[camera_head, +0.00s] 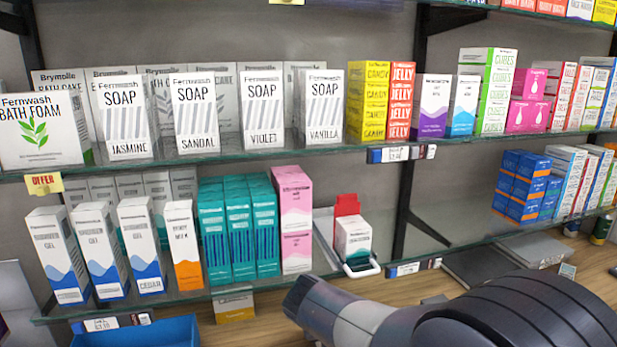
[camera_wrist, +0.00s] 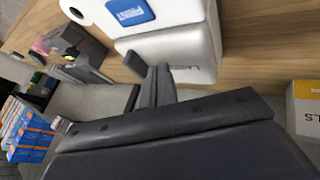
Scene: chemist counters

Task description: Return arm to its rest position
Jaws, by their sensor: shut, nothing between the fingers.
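My gripper (camera_wrist: 157,84) shows in the wrist view as dark fingers, shut and with nothing between them. Its fingertips point toward a white rounded device (camera_wrist: 195,62) with a blue "PRINT" label (camera_wrist: 130,12); I cannot tell whether they touch it. In the head view my dark arm (camera_head: 440,315) crosses the lower right, in front of the shelves and the wooden counter. The gripper's fingers cannot be made out in that view.
The upper glass shelf (camera_head: 240,155) holds soap boxes and other cartons. The lower shelf (camera_head: 180,298) holds gel boxes, teal and pink cartons. A blue bin (camera_head: 140,332) stands at the bottom left. In the wrist view a yellow-and-white box (camera_wrist: 305,105) is at the right.

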